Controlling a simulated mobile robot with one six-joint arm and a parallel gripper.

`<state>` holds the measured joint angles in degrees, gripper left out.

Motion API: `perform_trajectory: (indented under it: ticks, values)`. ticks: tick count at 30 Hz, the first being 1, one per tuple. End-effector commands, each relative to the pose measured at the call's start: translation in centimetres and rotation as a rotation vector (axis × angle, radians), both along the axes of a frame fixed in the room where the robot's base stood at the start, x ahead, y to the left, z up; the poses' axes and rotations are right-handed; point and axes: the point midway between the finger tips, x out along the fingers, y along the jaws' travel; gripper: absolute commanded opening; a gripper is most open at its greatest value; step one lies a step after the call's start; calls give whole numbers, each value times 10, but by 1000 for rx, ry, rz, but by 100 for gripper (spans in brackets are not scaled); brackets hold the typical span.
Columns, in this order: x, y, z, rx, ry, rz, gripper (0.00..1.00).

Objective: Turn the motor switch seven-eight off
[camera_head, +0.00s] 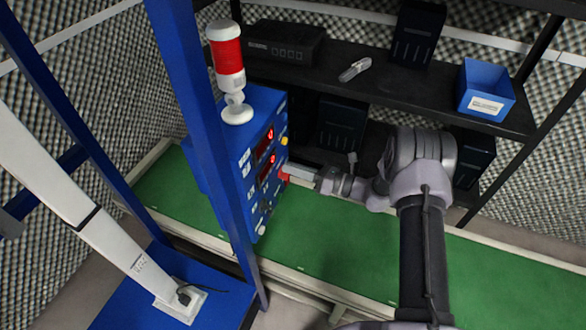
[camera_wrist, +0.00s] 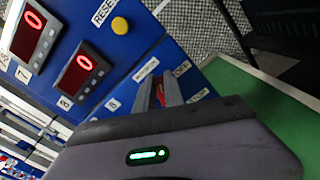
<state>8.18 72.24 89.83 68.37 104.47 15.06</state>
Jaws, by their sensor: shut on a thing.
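The blue control panel (camera_head: 262,105) stands on the green surface, with its front face towards my gripper. The red motor switch (camera_wrist: 160,93) sits low on the panel between small white labels, one of which seems to read OFF. Only a sliver of it shows; my gripper hides the rest, so its angle cannot be told. My gripper (camera_wrist: 166,85) is shut on the red switch, a finger on either side. In the head view my gripper (camera_head: 292,171) reaches the panel from the right.
Two red displays (camera_wrist: 77,75) reading 0 and a yellow RESET button (camera_wrist: 120,25) are beside the switch. A red-and-white lamp (camera_head: 228,58) tops the panel. A dark shelf (camera_head: 400,88) with a blue bin (camera_head: 486,85) stands behind. The green surface (camera_head: 350,240) is clear in front.

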Motion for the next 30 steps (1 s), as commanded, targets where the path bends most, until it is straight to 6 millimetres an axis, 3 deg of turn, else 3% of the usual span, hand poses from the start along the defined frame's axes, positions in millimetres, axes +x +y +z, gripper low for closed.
perform_trajectory:
  ticks: [30]
  values:
    - [8, -3, -16, 304, 842, 0, 0]
